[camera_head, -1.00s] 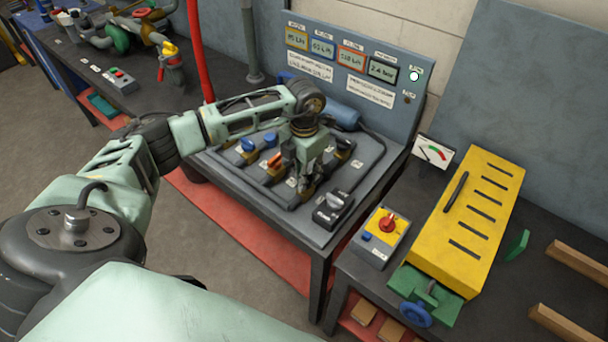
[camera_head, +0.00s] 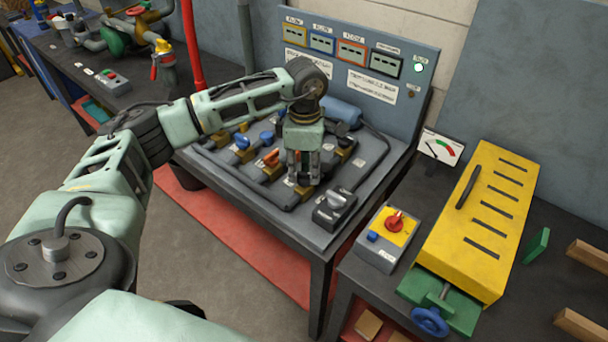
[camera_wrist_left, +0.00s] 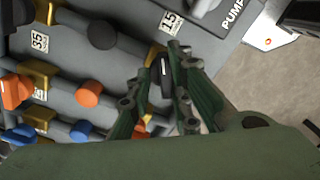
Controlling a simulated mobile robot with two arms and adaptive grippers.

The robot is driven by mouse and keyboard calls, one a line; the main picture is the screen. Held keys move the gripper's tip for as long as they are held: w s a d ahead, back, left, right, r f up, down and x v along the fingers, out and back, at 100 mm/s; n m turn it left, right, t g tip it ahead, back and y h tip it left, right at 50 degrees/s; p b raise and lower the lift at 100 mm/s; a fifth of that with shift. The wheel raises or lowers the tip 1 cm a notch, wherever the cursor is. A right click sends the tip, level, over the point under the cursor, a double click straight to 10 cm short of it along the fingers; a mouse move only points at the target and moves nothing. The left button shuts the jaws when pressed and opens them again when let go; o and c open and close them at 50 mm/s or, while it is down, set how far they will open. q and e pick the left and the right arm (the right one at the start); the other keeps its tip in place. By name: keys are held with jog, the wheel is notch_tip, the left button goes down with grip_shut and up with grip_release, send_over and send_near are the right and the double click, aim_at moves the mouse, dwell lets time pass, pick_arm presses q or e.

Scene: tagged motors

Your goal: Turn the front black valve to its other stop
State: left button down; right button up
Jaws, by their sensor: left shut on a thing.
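The front black valve (camera_wrist_left: 163,80) shows in the left wrist view as a dark handle between my left gripper's fingers (camera_wrist_left: 158,82). My left gripper is shut on this handle. In the head view my left gripper (camera_head: 302,182) points down over the front right of the grey manifold board (camera_head: 258,196) and hides most of the valve. The other black valve (camera_head: 343,129) stands behind the gripper; it also shows in the left wrist view (camera_wrist_left: 101,30). My right gripper is not in view.
Blue valves (camera_head: 241,141) and orange valves (camera_head: 271,157) stand left of my gripper. The pump switch box (camera_head: 333,209) is close in front. A display panel (camera_head: 358,57) rises behind. A red-knob box (camera_head: 382,238) and yellow case (camera_head: 484,215) stand right.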

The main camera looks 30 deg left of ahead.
aim_at(306, 172)
pick_arm(q)
jog(key=m+b, duration=0.2)
jog(key=m, duration=0.1)
jog(key=shift+w+m, duration=0.1)
jog(key=shift+m, duration=0.2)
jog(key=shift+d+m+b, duration=0.1)
jog(key=shift+m+b, duration=0.55)
jog(key=shift+m, duration=0.75)
jog(key=shift+r, duration=0.1)
jog(key=c, duration=1.6)
grip_release()
notch_tip(306, 172, up, 12)
jog(key=shift+f, duration=0.1)
